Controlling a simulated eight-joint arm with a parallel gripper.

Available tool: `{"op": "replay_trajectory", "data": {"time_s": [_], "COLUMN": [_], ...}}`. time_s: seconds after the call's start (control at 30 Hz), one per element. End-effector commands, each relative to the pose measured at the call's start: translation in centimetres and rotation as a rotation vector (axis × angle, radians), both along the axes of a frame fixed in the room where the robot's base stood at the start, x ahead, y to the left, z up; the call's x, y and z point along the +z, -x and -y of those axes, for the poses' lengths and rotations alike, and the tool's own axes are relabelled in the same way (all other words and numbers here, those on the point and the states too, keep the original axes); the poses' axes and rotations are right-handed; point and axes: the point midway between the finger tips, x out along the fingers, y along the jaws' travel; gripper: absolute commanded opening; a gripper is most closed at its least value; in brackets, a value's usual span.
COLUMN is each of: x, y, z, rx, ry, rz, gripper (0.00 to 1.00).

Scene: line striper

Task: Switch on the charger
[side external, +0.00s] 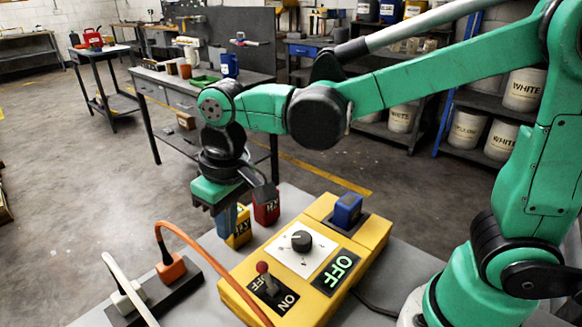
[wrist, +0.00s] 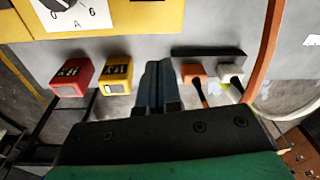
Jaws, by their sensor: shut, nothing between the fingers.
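The charger is a yellow box (side external: 232,291) on the grey table. On it are a red-knobbed lever (side external: 262,268) between OFF and ON labels, leaning toward OFF, a black dial (side external: 301,240) on a white plate, a dark panel with a green OFF (side external: 340,268), and a blue block (side external: 348,209) at its far end. My gripper (side external: 228,220) points down beyond the charger's far long side, apart from the lever. In the wrist view my gripper (wrist: 158,70) is shut and empty; the dial (wrist: 60,3) is partly cut off and the lever is not seen.
A yellow block (side external: 241,231) and a red block (side external: 266,208) stand close beside my gripper. A workbench (side external: 183,88) stands behind.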

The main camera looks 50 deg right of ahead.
Motion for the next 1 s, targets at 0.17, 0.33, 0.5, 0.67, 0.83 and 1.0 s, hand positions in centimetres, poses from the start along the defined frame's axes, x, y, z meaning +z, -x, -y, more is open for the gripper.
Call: {"op": "replay_trajectory", "data": {"time_s": [0.17, 0.33, 0.5, 0.67, 0.83, 1.0], "x": [-2.9, -5.2, -4.7, -4.4, -4.3, -4.2], "y": [-0.3, -0.5, 1.3, 2.6, 3.3, 3.4], "z": [-0.2, -0.3, 0.0, 0.3, 0.4, 0.4], "rx": [0.0, 0.0, 0.002, 0.0, 0.0, 0.0], "ry": [0.0, 0.0, 0.0, 0.0, 0.0, 0.0], "rz": [0.0, 0.0, 0.0, 0.0, 0.0, 0.0], "gripper": [0.0, 0.0, 0.0, 0.0, 0.0, 0.0]}}
